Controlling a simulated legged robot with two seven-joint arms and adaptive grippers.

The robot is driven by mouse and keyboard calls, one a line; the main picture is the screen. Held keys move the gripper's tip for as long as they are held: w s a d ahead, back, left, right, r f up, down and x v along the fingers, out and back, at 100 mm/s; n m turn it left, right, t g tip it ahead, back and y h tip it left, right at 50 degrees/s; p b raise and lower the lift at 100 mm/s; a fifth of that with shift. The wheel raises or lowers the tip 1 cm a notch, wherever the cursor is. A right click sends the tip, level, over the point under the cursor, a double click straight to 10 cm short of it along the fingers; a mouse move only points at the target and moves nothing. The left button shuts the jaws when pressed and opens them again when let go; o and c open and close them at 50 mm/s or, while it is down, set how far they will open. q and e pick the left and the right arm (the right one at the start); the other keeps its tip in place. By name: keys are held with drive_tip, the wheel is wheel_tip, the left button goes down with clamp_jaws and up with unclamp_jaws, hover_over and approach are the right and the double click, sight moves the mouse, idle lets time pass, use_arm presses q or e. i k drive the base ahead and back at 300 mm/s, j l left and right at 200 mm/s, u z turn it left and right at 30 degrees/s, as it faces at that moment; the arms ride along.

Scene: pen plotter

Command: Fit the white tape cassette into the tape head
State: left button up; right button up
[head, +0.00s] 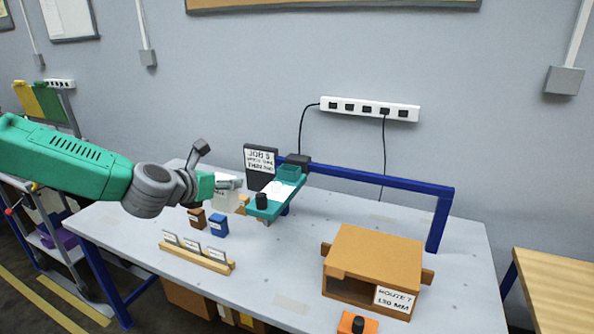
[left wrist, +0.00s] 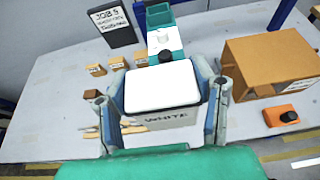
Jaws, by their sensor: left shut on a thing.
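In the head view the left gripper (head: 228,182) holds the cassette (head: 226,200) above the table, just left of the tape head. The tape head (head: 268,204) is a teal carriage with a black knob and a white surface, hanging from a blue arm. In the left wrist view the tape head (left wrist: 163,40) lies straight beyond the cassette, apart from it. My right gripper is not in view.
A job sign (head: 261,160) stands behind the tape head. A blue block (head: 218,225) and a brown block (head: 197,217) sit below the cassette. A wooden card rack (head: 197,256) is at the table front. A cardboard-coloured box (head: 372,260) and an orange knob unit (head: 357,324) stand at right.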

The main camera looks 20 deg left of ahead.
sight(288, 177)
drive_tip(key=i+l, duration=0.1)
drive_tip(key=i, duration=1.1)
